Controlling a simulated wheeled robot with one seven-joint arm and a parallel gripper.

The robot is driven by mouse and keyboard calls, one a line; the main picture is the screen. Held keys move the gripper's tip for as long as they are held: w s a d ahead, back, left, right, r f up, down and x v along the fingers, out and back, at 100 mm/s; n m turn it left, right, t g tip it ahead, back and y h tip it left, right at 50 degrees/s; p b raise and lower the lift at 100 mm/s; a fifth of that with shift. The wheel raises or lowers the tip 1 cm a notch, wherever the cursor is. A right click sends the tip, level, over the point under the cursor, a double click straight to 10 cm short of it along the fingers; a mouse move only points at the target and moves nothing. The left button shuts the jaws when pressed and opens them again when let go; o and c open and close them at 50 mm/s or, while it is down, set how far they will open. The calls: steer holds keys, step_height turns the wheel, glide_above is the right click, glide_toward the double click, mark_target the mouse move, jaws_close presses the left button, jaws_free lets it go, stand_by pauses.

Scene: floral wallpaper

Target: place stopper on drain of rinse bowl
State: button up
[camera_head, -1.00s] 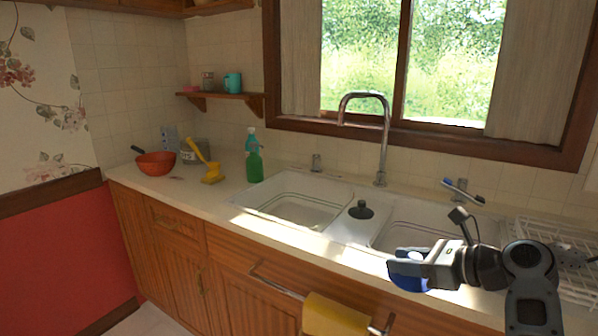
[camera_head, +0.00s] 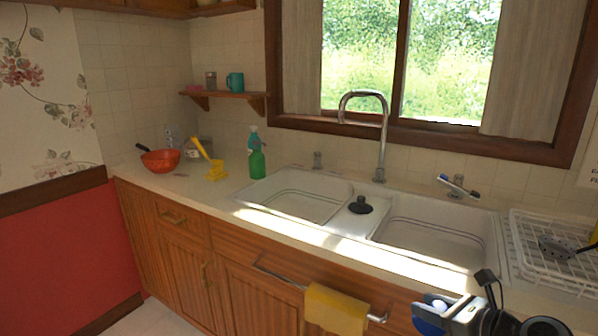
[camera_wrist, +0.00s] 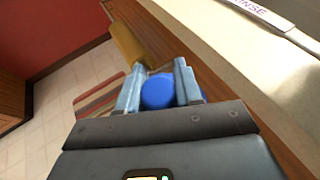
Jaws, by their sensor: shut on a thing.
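My gripper (camera_head: 438,312) is at the bottom right of the head view, in front of the counter's front edge. In the wrist view, its two pale fingers (camera_wrist: 158,76) are shut on a blue round thing (camera_wrist: 158,93), which may be a stopper. A black knobbed stopper (camera_head: 360,205) sits on the divider between the left sink bowl (camera_head: 295,207) and the right sink bowl (camera_head: 432,238). A strip lettered "RINSE" (camera_wrist: 264,14) shows at the top of the wrist view. I cannot make out either drain.
A tall faucet (camera_head: 384,140) stands behind the sink. A white dish rack (camera_head: 560,262) is at the right. A yellow towel (camera_head: 336,308) hangs on a rail in front. A green bottle (camera_head: 257,162), yellow brush (camera_head: 214,168) and red bowl (camera_head: 160,160) stand on the left counter.

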steer(key=s+d+f+m+t+h, duration=0.1)
steer(key=s+d+f+m+h, duration=0.2)
steer(key=s+f, duration=0.65)
steer(key=s+a+f+m+t+h, duration=0.1)
steer(key=s+a+f+m+h, duration=0.2)
steer(key=a, duration=0.5)
steer(key=shift+s+a+f+h, duration=0.25)
steer(key=shift+s+f+h, duration=0.35)
steer(key=shift+s+f, duration=0.95)
steer(key=shift+s+r, duration=0.2)
steer(key=shift+r, duration=0.05)
